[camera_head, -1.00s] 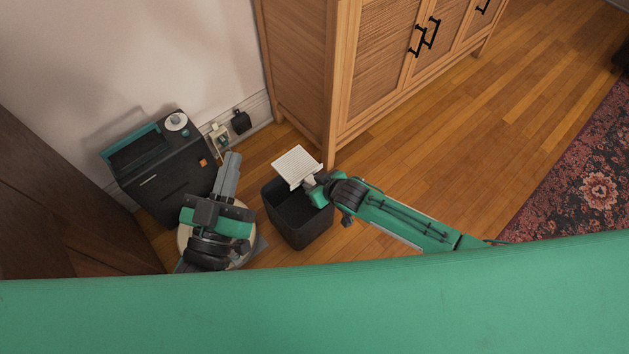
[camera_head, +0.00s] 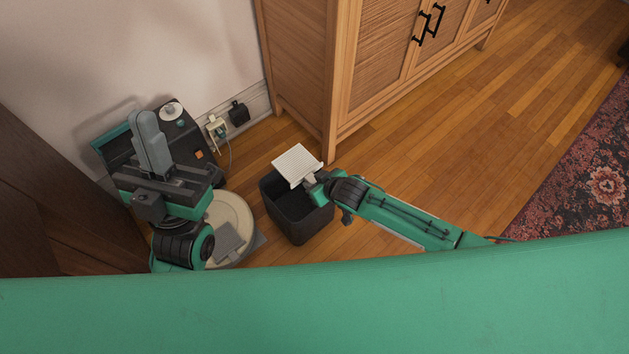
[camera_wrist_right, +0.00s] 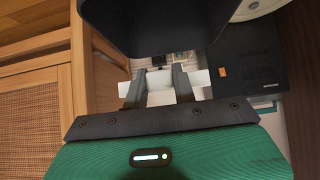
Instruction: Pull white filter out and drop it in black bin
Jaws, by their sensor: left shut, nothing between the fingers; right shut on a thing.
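The white filter (camera_head: 297,165) is a flat ribbed panel, held above the open black bin (camera_head: 300,219) near its far side. My right gripper (camera_head: 314,182) is shut on the filter's near edge. In the right wrist view the white filter (camera_wrist_right: 194,79) shows behind the fingers (camera_wrist_right: 160,87) of that gripper, which hide part of it. The black bin (camera_wrist_right: 150,28) looks to be the dark shape at the top there. My left gripper (camera_head: 148,128) is shut and empty, in front of the black appliance (camera_head: 199,140), and hides much of it.
A round beige device (camera_head: 236,210) sits on the floor between my left arm and the bin. A wooden cabinet (camera_head: 300,70) stands close behind the bin. Wall plugs (camera_head: 237,113) are behind. Open wooden floor (camera_head: 460,145) lies to the right, with a patterned rug (camera_head: 590,180).

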